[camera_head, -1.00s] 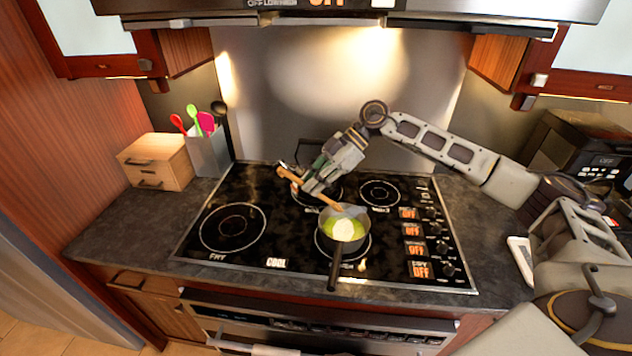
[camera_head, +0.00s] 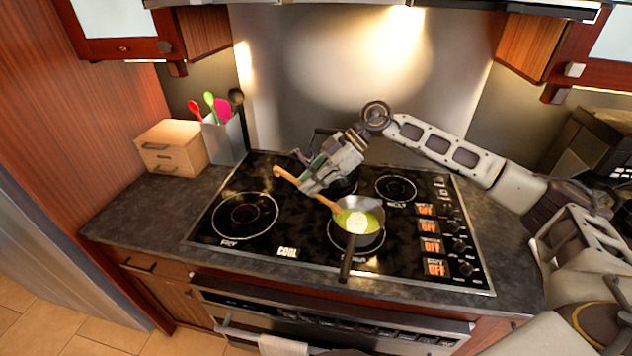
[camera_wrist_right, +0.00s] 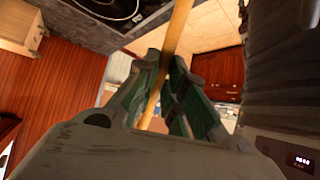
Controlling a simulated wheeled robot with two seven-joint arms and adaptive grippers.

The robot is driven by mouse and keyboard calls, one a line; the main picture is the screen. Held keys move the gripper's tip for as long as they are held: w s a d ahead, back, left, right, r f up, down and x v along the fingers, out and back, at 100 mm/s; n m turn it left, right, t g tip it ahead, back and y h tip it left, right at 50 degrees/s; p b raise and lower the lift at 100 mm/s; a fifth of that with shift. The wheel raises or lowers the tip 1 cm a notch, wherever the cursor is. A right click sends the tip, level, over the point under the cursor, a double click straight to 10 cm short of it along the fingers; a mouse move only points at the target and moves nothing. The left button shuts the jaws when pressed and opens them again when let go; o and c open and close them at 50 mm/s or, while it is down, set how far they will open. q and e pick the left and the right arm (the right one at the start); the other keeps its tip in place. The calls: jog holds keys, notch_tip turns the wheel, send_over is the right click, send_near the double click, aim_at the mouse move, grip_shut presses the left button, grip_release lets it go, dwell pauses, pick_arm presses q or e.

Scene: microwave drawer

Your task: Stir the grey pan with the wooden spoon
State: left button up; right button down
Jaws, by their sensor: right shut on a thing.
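The grey pan (camera_head: 366,239) sits on the front right burner of the black cooktop, its dark handle pointing toward the front edge. It holds green contents with a pale lump in the middle. My right gripper (camera_head: 307,183) is shut on the wooden spoon (camera_head: 286,175), above the cooktop and to the left of the pan. The spoon slants down to the right, and its lower end reaches the pan's left rim; whether it touches the contents I cannot tell. In the right wrist view the spoon handle (camera_wrist_right: 180,30) runs between the green-padded fingers (camera_wrist_right: 165,95). My left gripper is not in view.
A utensil holder (camera_head: 225,140) with several utensils and a small wooden drawer box (camera_head: 172,148) stand at the back left. Cooktop controls (camera_head: 432,247) lie right of the pan. The front left burner (camera_head: 244,216) is empty. A range hood hangs above.

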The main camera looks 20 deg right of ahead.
aim_at(331, 202)
jog(key=shift+a+f+b, duration=0.3)
jog(key=shift+a+f, duration=0.15)
jog(key=shift+a, duration=0.1)
jog(key=shift+d+f+b, duration=0.4)
jog(key=shift+d+f, duration=1.3)
jog(key=shift+f, duration=0.2)
jog(key=shift+d+f+b, duration=0.35)
jog(key=shift+d+f, duration=1.35)
jog(key=shift+f, duration=0.15)
jog(key=shift+s+d, duration=0.1)
jog(key=shift+d, duration=0.05)
